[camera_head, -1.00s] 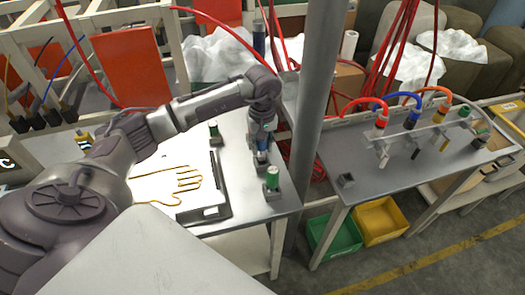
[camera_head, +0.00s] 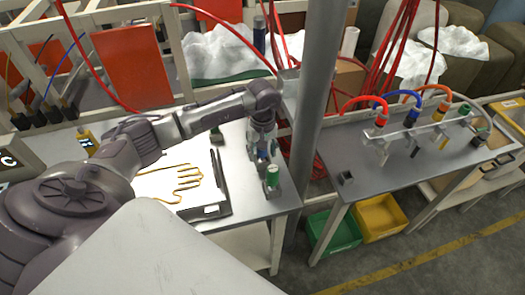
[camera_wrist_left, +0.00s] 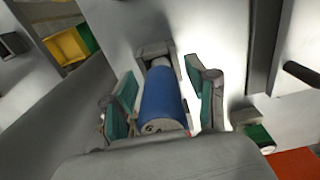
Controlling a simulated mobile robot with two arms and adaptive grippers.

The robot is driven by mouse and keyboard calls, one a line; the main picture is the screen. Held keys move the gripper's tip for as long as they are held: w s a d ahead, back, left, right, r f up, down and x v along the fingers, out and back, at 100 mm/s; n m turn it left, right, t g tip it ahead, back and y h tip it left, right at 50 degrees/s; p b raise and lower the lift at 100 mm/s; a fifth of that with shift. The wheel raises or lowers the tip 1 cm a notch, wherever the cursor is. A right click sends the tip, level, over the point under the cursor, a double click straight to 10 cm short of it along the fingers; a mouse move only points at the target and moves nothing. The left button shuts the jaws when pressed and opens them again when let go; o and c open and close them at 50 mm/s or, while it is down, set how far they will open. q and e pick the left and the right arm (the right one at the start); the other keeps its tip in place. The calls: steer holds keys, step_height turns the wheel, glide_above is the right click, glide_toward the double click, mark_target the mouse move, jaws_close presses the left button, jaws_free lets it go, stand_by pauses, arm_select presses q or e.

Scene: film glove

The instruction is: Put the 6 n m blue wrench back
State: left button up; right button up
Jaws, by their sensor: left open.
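The blue wrench (camera_wrist_left: 162,98) is a blue cylinder between the fingers of my left gripper (camera_wrist_left: 165,103) in the left wrist view. Its far end is at a small grey holder (camera_wrist_left: 154,49) on the table; whether it is fully seated I cannot tell. The green-padded fingers are open, one on each side, with a gap visible at least on the right. In the head view my left gripper (camera_head: 263,152) points down over the grey table (camera_head: 245,222), with a bit of blue between its fingers. My right gripper is not in view.
A panel with a yellow glove outline (camera_head: 180,185) lies left. A grey post (camera_head: 318,110) rises to the right, before a table with several corded tools (camera_head: 410,118).

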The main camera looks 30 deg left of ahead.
arm_select(q)
steer(key=shift+r, duration=0.15)
steer(key=shift+r, duration=0.2)
step_height(320, 180, up, 10)
steer(key=b, duration=0.3)
steer(key=shift+w+r+b, duration=0.1)
steer(key=shift+r+b, duration=0.15)
steer(key=shift+b, duration=0.1)
steer(key=shift+r, duration=0.5)
